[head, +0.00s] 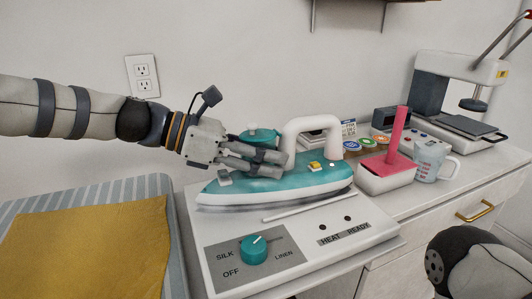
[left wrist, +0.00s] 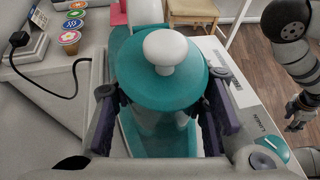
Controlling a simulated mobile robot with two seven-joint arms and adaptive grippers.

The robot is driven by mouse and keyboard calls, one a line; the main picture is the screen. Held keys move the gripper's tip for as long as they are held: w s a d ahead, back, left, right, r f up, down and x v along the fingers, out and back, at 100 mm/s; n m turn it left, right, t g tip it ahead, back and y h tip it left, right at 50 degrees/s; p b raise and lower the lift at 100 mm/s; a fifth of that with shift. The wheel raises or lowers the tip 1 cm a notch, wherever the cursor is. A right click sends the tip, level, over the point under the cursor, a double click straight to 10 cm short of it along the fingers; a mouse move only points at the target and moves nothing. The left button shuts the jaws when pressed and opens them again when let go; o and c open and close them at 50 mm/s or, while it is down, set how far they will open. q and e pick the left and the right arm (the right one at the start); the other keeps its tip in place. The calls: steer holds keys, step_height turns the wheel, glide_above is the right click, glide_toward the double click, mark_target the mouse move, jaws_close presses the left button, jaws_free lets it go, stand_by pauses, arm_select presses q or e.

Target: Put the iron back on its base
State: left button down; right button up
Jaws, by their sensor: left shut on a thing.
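The teal iron (head: 290,187) with a white arched handle lies level over its white base (head: 320,260); I cannot tell whether it rests fully on it. The base has a teal dial marked SILK, OFF and LINEN. My left gripper (head: 272,158) is shut at the iron's left part, around a teal round piece with a white knob. In the left wrist view this round piece (left wrist: 158,85) sits between my fingers (left wrist: 160,118) and hides what is under it. My right gripper (left wrist: 300,108) shows small at the right edge of the left wrist view, its opening unclear.
A yellow cloth (head: 85,250) lies on a striped pad (head: 25,205) at left. A wall outlet (head: 143,76) is behind.

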arm_select(q)
steer(key=shift+r, duration=0.1)
steer(key=c, duration=0.9)
jaws_free()
steer(key=shift+o, duration=0.2)
steer(key=shift+f, duration=0.35)
steer(key=v, duration=1.2)
steer(key=shift+r, duration=0.2)
steer(key=shift+s, duration=0.1)
